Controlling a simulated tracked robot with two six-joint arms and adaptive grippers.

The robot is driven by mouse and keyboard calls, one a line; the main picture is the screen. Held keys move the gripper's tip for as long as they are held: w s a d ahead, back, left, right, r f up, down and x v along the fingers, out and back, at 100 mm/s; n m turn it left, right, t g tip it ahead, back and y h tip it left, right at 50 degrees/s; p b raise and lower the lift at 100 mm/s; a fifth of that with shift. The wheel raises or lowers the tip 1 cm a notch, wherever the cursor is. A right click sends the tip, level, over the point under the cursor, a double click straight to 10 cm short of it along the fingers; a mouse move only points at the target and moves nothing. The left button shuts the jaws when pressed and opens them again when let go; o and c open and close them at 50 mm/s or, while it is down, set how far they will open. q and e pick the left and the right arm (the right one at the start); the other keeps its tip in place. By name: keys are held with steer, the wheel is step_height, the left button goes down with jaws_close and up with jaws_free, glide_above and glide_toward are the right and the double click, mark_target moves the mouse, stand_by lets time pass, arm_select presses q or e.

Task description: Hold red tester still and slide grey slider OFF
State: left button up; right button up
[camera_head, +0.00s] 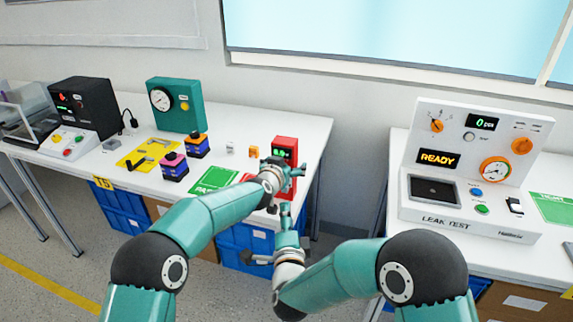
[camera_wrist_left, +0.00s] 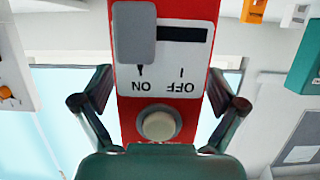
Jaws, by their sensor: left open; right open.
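The red tester (camera_head: 285,146) stands upright near the right end of the left table, its green display lit. In the left wrist view its red front (camera_wrist_left: 132,90) fills the middle, upside down. The grey slider (camera_wrist_left: 134,35) sits at the ON end of its dark slot, and OFF is printed beside ON. A round light button (camera_wrist_left: 159,123) is on the same face. My left gripper (camera_head: 278,168) is in front of the tester, open, with a finger either side of it and gaps visible. My right gripper (camera_head: 286,215) is open and empty, lower, in front of the table edge.
A green mat (camera_head: 213,181) lies left of the tester. Small white and orange blocks (camera_head: 253,151) stand close by. Further left are pink and orange boxes (camera_head: 174,166) and a green gauge box (camera_head: 180,105). A leak test station (camera_head: 470,170) stands on the right table, across a gap.

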arm_select(q)
steer(key=shift+c, duration=0.3)
steer(key=c, duration=1.5)
arm_select(e)
steer(key=shift+c, duration=0.4)
steer(key=n+g+y, duration=0.1)
steer(key=n+y, duration=0.3)
steer(key=y, duration=0.4)
glide_toward(287, 191)
steer(key=x, duration=0.9)
steer(key=shift+a, duration=0.15)
steer(key=shift+f, duration=0.1)
jaws_close()
